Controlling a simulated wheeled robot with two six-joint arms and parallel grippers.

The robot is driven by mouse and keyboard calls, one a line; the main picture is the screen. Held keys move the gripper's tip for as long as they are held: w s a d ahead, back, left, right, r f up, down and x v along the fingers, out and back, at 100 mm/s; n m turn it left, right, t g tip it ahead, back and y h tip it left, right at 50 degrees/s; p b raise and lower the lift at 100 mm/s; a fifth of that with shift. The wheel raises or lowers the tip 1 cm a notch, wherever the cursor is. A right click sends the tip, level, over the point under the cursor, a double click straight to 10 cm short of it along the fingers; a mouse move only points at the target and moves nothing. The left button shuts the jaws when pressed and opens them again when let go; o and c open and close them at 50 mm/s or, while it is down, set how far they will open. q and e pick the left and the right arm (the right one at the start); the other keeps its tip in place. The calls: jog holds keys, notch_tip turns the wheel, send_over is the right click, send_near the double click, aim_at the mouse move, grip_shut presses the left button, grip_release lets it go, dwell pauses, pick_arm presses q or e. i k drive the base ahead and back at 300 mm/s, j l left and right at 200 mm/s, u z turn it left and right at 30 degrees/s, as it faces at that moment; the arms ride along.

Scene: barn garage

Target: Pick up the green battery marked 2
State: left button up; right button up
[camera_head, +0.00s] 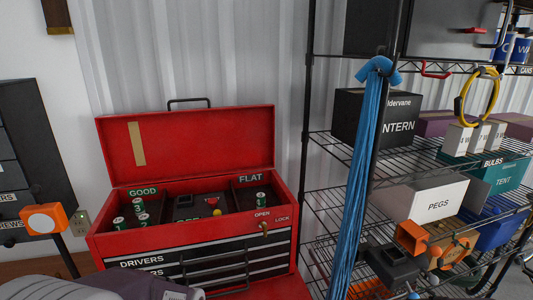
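A red toolbox (105,243) stands with its lid raised. Its left compartment, labelled GOOD, holds three upright green batteries with pale tops. The front right one (143,219) seems to be marked 2. Behind it is one that seems marked 3 (138,205). The mark on the front left one (118,223) is too small to read surely. Another green battery (262,200) stands in the right compartment, labelled FLAT; its mark is unclear. A grey piece of my arm shows at the bottom left, below the toolbox. Neither gripper's fingers show.
A dark device (188,203) with a red and yellow knob fills the toolbox middle. The raised lid (200,145) closes off the back. A wire shelf (330,145) with boxes and a hanging blue rope bundle (352,200) stands right. An orange-framed item (45,219) is at left.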

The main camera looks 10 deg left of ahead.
aim_at(144, 220)
jog(key=u, duration=1.4)
